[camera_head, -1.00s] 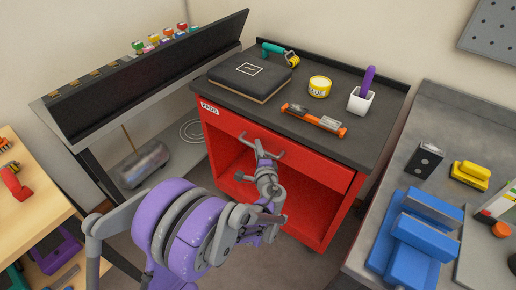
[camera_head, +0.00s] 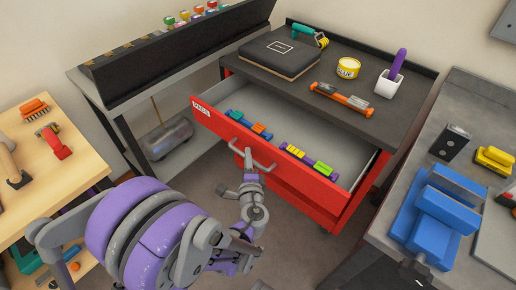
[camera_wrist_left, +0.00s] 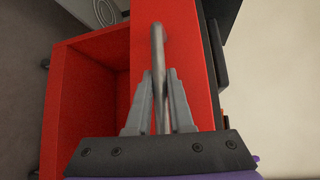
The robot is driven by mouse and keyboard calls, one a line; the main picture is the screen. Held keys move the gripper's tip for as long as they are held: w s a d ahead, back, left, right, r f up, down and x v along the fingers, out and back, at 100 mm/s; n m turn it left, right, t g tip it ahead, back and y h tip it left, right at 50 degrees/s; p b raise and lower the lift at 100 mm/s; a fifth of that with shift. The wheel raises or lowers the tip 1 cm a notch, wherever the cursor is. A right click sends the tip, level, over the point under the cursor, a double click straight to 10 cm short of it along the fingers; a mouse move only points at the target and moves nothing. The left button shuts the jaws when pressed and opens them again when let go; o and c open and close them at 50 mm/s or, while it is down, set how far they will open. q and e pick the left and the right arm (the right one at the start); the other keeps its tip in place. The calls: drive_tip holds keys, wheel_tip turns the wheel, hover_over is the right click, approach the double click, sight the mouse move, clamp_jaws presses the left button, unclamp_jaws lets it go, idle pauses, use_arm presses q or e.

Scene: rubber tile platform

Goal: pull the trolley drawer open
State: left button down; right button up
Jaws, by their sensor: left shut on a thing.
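The red trolley (camera_head: 290,190) stands in the middle of the head view with a dark top. The drawer's front carries a label and a grey bar handle (camera_head: 268,167). My left gripper (camera_head: 249,170) is at the handle, shut on it. In the left wrist view the handle (camera_wrist_left: 158,45) runs between the two fingers of the left gripper (camera_wrist_left: 158,85). My right gripper is not in view.
A grey bench with a blue vise (camera_head: 435,220) stands right, a wooden shelf (camera_head: 85,155) left. Floor shows between.

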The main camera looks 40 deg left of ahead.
use_arm(q)
drive_tip(key=shift+s+a, duration=0.1)
drive_tip(key=shift+s, duration=1)
drive_tip(key=c, duration=0.8)
unclamp_jaws()
drive_tip(key=shift+s, duration=0.1)
drive_tip(key=v, duration=1)
drive_tip(key=shift+s+d+p, duration=0.2)
drive_tip(key=shift+d+p, duration=0.1)
drive_tip(key=shift+p, duration=0.05)
